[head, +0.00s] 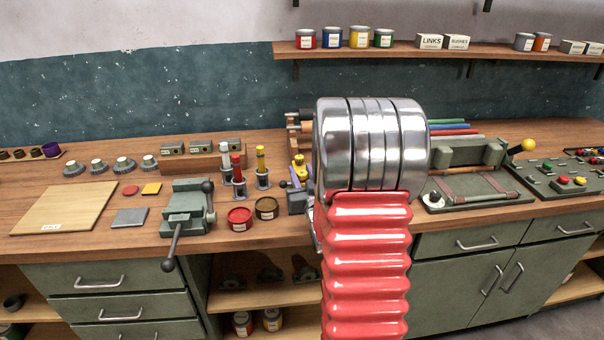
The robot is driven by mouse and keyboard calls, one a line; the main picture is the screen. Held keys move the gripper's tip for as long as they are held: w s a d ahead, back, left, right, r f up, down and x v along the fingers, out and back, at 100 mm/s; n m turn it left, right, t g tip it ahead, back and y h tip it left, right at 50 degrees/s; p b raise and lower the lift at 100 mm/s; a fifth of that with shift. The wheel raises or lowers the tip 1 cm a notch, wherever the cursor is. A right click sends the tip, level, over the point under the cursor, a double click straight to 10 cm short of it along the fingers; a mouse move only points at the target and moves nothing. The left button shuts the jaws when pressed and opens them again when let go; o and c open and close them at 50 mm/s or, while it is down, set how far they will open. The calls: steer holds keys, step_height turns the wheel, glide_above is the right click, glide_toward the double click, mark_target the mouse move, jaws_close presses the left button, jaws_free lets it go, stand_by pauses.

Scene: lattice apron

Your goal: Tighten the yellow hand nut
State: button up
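A small yellow part (300,168), which looks like the yellow hand nut, sits above a dark grey block (297,202) on the bench, just left of my arm. A thin purple piece shows beside it. My arm's silver, ribbed housing and red bellows stand in front of the bench and cover what lies right of the yellow part. Whether the nut is loose or tight cannot be made out. My gripper cannot be seen.
A grey vise (188,208) with a long handle overhangs the front edge. Upright handled tools (262,170) and open red and brown cans stand left of the yellow part. A lever with a yellow ball (528,146) is at right.

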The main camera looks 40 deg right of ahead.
steer(key=c, duration=0.6)
steer(key=shift+c, duration=0.2)
steer(key=shift+w+a+r+m+g+h, duration=0.1)
steer(key=shift+m+g+h, duration=0.6)
steer(key=shift+h, duration=0.4)
steer(key=shift+m+g+h, duration=0.4)
steer(key=shift+m+h, duration=0.2)
steer(key=shift+m+g+h, duration=1.7)
steer(key=shift+m+g, duration=0.1)
steer(key=shift+g, duration=0.2)
steer(key=shift+m+g+h, duration=0.65)
steer(key=shift+m+g, duration=0.3)
steer(key=shift+g, duration=0.5)
steer(key=shift+m+g+h, duration=0.65)
steer(key=shift+m+g, duration=0.3)
steer(key=shift+g, duration=0.5)
steer(key=shift+m+g, duration=1.2)
steer(key=shift+g, duration=0.6)
